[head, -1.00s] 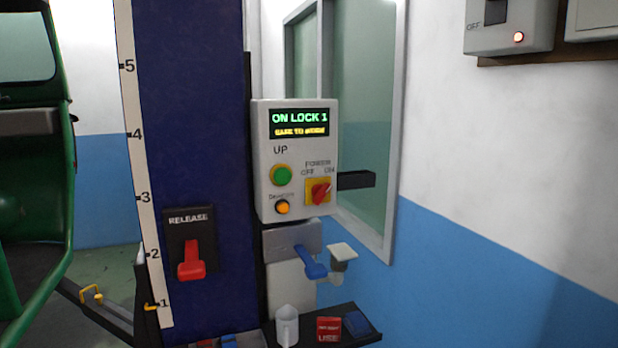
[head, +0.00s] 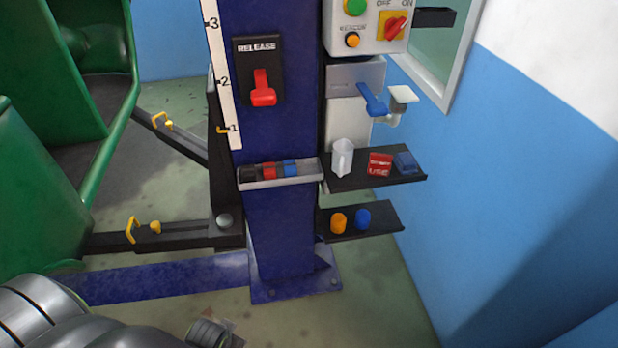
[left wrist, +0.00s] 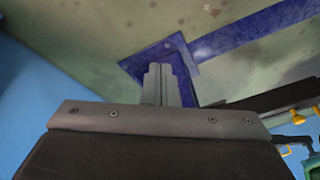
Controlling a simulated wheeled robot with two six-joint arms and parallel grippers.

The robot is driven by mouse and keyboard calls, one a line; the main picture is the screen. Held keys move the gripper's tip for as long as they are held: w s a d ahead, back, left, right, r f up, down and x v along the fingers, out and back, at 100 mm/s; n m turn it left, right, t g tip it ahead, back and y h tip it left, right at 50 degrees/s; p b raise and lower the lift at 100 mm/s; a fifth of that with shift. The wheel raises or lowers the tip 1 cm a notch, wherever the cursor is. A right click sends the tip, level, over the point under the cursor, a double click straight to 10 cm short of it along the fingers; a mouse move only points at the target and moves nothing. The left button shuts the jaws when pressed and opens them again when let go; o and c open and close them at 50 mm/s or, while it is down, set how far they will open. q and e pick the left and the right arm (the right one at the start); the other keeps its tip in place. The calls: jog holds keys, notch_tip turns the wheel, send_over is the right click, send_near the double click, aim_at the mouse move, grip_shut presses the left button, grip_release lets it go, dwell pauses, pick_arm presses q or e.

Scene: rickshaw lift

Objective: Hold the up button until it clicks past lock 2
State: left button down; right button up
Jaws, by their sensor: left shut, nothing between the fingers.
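The green up button (head: 355,7) is on the white control box (head: 368,40), at the top edge of the head view and partly cut off. The box's display is out of view. A yellow pointer (head: 222,130) stands at mark 1 of the white scale (head: 222,75) on the blue post. In the left wrist view my left gripper (left wrist: 162,72) is shut and empty, with the post's blue foot and the floor beyond it. In the head view my grey left arm comes in at the bottom left, well below the button. My right gripper is not in view.
A red release lever (head: 262,90) is on the post. A blue-handled valve (head: 373,99) sits under the box. A shelf (head: 350,183) holds a clear cup, a red tag and a blue block; a lower shelf (head: 385,222) holds orange and blue knobs. A green vehicle (head: 110,120) stands left.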

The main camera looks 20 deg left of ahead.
pick_arm(q)
jog(key=w+d+r+m+t+h+p, duration=0.1)
jog(key=w+d+r+m+t, duration=0.2)
jog(key=w+r, duration=0.9)
jog(key=w+d+r+m+t, duration=0.1)
jog(key=w+r+m+t, duration=0.45)
jog(key=r, duration=1.05)
jog(key=w+d+r+m+t+h+p, duration=0.15)
jog(key=w+r+m, duration=0.25)
jog(key=w+r, duration=0.9)
jog(key=w+d+r+m+t+h, duration=0.1)
jog(key=w+r+m, duration=0.3)
jog(key=r, duration=0.7)
jog(key=w+d+r+m+t+h, duration=0.1)
jog(key=w+d+r+m+t, duration=0.1)
jog(key=r, duration=0.9)
jog(key=shift+w+d+r+m+t+b, duration=0.25)
jog(key=shift+w+r+m+t+b, duration=0.1)
jog(key=shift+w+m+t, duration=0.65)
jog(key=shift+s+h, duration=0.15)
jog(key=shift+h, duration=0.1)
